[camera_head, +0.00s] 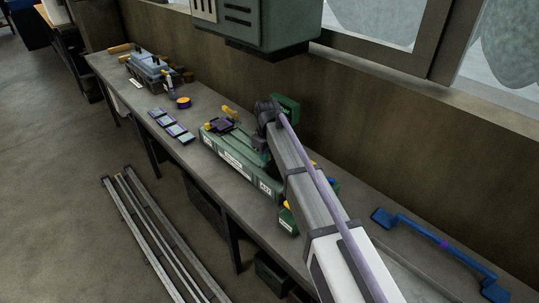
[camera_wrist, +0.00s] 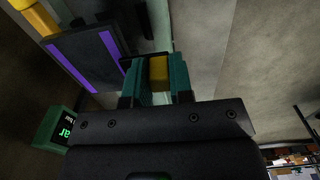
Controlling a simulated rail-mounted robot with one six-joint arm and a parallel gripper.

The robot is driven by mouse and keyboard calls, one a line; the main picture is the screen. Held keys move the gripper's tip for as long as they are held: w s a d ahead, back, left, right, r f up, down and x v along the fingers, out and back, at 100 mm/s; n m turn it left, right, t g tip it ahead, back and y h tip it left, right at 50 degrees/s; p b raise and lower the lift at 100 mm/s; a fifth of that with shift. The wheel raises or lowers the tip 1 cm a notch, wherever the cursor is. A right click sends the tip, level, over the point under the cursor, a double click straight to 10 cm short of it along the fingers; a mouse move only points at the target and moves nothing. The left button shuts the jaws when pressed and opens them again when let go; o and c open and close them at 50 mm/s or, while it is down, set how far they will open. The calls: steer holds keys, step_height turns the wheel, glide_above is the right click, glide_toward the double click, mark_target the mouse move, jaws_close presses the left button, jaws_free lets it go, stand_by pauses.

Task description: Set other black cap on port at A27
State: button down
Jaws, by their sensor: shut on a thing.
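My gripper (camera_wrist: 156,76) shows in the wrist view as two teal fingers, shut on a small yellow piece (camera_wrist: 159,69). I cannot tell from this view whether that piece belongs to the black cap. In the head view my arm reaches over the long green engine block, whose end plate (camera_head: 265,188) carries a white label that seems to read A27. My arm hides part of the block and my fingertips there. A dark square plate with purple edges (camera_head: 221,125) lies on the block's far end; a similar purple-striped plate (camera_wrist: 87,56) is left of my fingers in the wrist view.
Yellow fittings (camera_head: 230,112) stand near the dark plate. Several flat panels (camera_head: 171,125) and a yellow-topped round thing (camera_head: 183,102) lie farther left on the bench (camera_head: 214,172). A blue bar (camera_head: 438,243) lies at right. A green machine (camera_head: 262,25) hangs above the bench.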

step_height(320, 180, down, 7)
steer(key=b, duration=0.5)
steer(key=shift+r+b, duration=0.15)
steer(key=shift+b, duration=0.25)
steer(key=shift+d+f+b, duration=0.1)
steer(key=shift+f+b, duration=0.35)
stand_by(0.6)
steer(key=c, duration=0.9)
jaws_free()
steer(key=shift+r, duration=0.1)
step_height(320, 180, up, 11)
steer(key=p, duration=1.1)
steer(key=shift+s, duration=0.1)
steer(key=shift+f, duration=0.2)
